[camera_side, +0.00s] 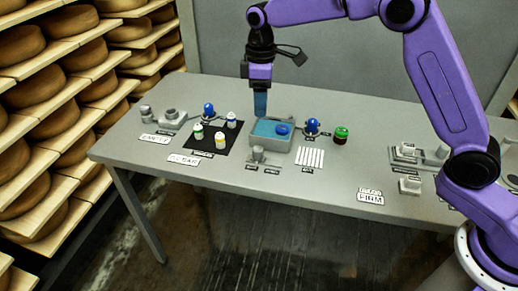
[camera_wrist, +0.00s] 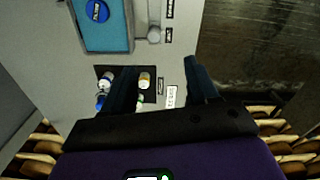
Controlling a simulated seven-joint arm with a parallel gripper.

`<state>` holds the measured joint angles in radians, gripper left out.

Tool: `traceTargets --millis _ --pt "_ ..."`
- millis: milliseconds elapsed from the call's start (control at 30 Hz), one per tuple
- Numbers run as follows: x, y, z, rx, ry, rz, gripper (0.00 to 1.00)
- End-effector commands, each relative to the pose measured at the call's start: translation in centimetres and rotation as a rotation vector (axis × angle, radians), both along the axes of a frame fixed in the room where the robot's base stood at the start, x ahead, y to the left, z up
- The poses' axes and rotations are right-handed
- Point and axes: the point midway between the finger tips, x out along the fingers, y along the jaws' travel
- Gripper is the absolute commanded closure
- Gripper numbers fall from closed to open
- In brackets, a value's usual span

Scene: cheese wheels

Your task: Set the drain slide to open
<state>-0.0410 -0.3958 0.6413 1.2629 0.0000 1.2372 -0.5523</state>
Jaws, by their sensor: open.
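A small grey slide with a round knob (camera_side: 258,154) sits at the front of the grey basin (camera_side: 271,147), with small dark labels by it that I cannot read. I take it to be the drain slide; its setting is too small to tell. The knob also shows in the wrist view (camera_wrist: 154,34), beside the basin with blue liquid (camera_wrist: 110,36). A blue round piece (camera_side: 283,129) is in the basin. My gripper (camera_side: 260,110) points down above the back left of the basin, apart from the slide. In the wrist view, my gripper (camera_wrist: 156,70) is open with nothing between its fingers.
A black mat (camera_side: 217,153) with several small capped bottles lies left of the basin. Blue-topped pieces, a green-topped jar (camera_side: 341,135) and a white striped pad (camera_side: 310,158) stand nearby. Grey fixtures (camera_side: 410,154) are at the right. The front middle of the table (camera_side: 290,190) is clear.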

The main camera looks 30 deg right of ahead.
Motion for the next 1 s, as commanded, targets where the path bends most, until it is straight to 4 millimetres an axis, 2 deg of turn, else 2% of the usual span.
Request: traceTargets --millis 100,267,367,1000 --pt "1.2 -0.2 -0.4 0.000 0.000 -0.005 0.41" --pt "1.6 -0.4 -1.0 -0.001 0.002 -0.006 0.41" --pt "1.5 -0.4 -2.0 -0.001 0.003 -0.006 0.41" --pt "1.4 -0.4 -13.7 -0.002 0.005 -0.008 0.41"
